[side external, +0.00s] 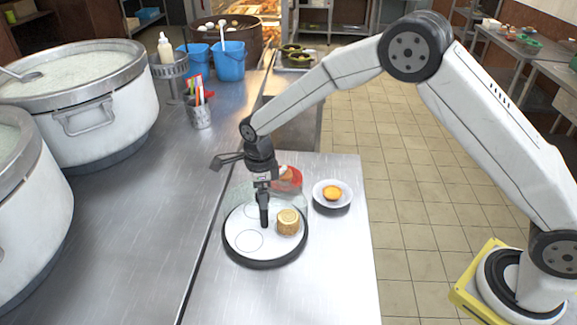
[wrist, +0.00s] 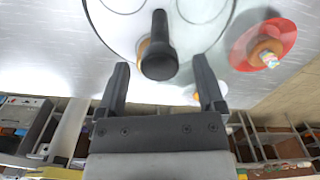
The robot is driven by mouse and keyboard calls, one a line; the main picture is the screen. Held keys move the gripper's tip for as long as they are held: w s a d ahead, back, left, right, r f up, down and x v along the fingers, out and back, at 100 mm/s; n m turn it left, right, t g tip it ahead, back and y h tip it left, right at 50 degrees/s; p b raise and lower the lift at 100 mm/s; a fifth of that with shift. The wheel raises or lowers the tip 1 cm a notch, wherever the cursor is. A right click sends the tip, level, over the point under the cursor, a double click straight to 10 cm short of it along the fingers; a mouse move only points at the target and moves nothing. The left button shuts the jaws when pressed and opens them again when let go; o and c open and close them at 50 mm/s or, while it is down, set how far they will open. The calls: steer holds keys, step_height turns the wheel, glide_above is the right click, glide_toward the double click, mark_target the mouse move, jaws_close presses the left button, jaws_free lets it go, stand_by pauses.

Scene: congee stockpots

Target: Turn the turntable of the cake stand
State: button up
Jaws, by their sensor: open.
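The turntable (side external: 240,244) is a round white disc with a dark rim and thin circles marked on it, lying on the metal counter. A small golden cake (side external: 288,221) stands on its right part. A dark upright peg (side external: 263,215) rises from the disc, and in the wrist view the peg (wrist: 158,45) shows ahead of and between my fingers, partly hiding a yellowish thing behind it. My gripper (wrist: 160,66) is open, with a gap on both sides of the peg. In the side view my gripper (side external: 262,182) is right above the peg; contact cannot be told.
A red dish (side external: 295,180) with a small item sits behind the turntable, near a clear, greenish sheet or cover. A white plate (side external: 320,197) with an orange tart (side external: 333,193) is to the right. Large pots (side external: 95,115) and a utensil cup (side external: 199,115) stand left. The front counter is clear.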

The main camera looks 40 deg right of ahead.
steer(key=shift+r, duration=3.65)
steer(key=shift+d, duration=0.1)
steer(key=s+d+n+t, duration=0.1)
steer(key=s+d+n, duration=0.5)
steer(key=s+n, duration=0.5)
steer(key=s+d+n+t, duration=0.1)
steer(key=s+d+n, duration=0.6)
steer(key=s+n, duration=0.4)
steer(key=shift+s+d+r+n+t, duration=0.3)
steer(key=shift+s+r+n, duration=0.1)
steer(key=shift+n, duration=0.6)
